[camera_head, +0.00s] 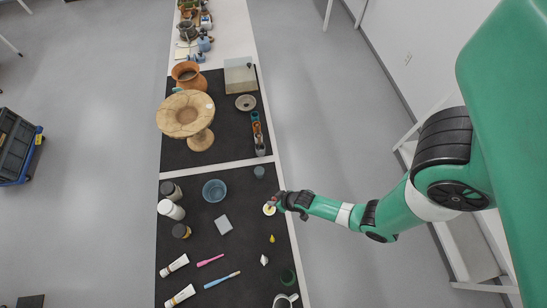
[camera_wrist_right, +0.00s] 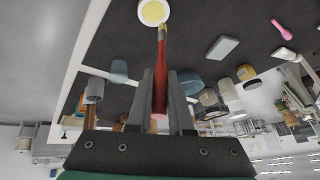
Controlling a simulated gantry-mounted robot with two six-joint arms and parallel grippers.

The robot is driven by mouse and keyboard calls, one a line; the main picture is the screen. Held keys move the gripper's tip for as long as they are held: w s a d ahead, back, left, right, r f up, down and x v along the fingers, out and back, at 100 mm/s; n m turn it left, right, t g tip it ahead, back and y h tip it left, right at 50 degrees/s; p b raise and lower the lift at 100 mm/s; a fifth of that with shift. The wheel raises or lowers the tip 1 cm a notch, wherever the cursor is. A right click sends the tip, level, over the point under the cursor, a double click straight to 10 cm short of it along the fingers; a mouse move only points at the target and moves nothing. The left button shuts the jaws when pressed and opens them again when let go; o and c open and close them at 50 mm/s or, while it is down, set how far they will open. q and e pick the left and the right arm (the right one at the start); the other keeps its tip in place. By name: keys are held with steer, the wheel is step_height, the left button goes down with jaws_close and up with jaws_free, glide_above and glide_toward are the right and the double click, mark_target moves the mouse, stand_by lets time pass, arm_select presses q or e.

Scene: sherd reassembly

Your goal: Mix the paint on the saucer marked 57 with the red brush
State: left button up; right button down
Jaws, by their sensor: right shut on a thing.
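A small white saucer (camera_head: 268,210) with yellow paint lies near the right edge of the dark mat. It also shows at the top of the right wrist view (camera_wrist_right: 153,13). No number can be read on it. My right gripper (camera_head: 280,202) is beside and above the saucer. In the right wrist view it (camera_wrist_right: 163,98) is shut on the red brush (camera_wrist_right: 162,70). The brush's tip end points at the saucer and overlaps its rim; I cannot tell whether it touches the paint. My left gripper is not in view.
A blue bowl (camera_head: 214,190), grey block (camera_head: 223,225), pink tool (camera_head: 210,260) and blue brush (camera_head: 222,280) lie left of the saucer. A yellow piece (camera_head: 272,239) and white piece (camera_head: 264,260) lie nearer. A pedestal vessel (camera_head: 186,116) stands farther back.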

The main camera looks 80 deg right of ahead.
steer(key=d+r, duration=0.1)
steer(key=d, duration=0.5)
steer(key=shift+r, duration=0.4)
steer(key=shift+s, duration=0.1)
